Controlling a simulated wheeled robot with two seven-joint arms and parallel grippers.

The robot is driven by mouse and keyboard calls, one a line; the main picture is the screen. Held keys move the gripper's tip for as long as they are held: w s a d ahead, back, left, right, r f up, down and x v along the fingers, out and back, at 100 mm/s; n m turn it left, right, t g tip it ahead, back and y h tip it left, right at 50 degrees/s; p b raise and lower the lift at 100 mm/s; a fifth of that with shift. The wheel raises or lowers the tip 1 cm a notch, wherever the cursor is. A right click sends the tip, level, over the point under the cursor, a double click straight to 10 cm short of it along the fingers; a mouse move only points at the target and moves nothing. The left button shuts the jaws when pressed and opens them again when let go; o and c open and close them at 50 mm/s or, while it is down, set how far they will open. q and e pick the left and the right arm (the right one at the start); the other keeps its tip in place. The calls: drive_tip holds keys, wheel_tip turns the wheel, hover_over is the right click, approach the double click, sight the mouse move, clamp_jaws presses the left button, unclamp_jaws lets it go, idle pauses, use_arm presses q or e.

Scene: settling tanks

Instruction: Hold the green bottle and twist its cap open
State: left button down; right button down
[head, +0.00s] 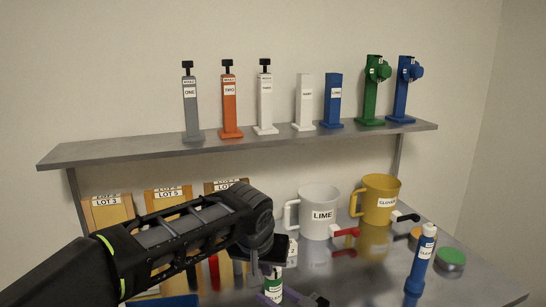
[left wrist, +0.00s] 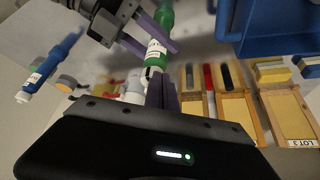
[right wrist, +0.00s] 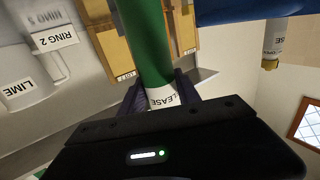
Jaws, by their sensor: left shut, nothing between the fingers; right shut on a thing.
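The green bottle (head: 273,284) stands at the bottom middle of the head view, mostly hidden by my arm and gripper. In the left wrist view the bottle (left wrist: 155,52) shows its green body and white label. My right gripper (right wrist: 160,88) is shut around the bottle, with its purple fingers on either side; the green body fills the middle of the right wrist view. My left gripper (left wrist: 161,82) is shut and empty, its fingertips close to the labelled end of the bottle.
A blue bottle (head: 420,262) with a white cap stands at the right. A white LIME mug (head: 318,213) and a yellow mug (head: 378,200) stand behind. A shelf (head: 270,141) with several posts runs above. A blue tray (left wrist: 270,30) shows in the left wrist view.

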use_arm(q)
drive_tip(key=shift+s+d, duration=0.2)
drive_tip(key=shift+d, duration=0.25)
idle(0.4)
drive_tip(key=shift+d, duration=0.1)
drive_tip(key=shift+d, duration=0.3)
drive_tip(key=shift+d, duration=0.1)
idle(0.3)
drive_tip(key=shift+s, duration=0.1)
drive_tip(key=shift+s, duration=0.3)
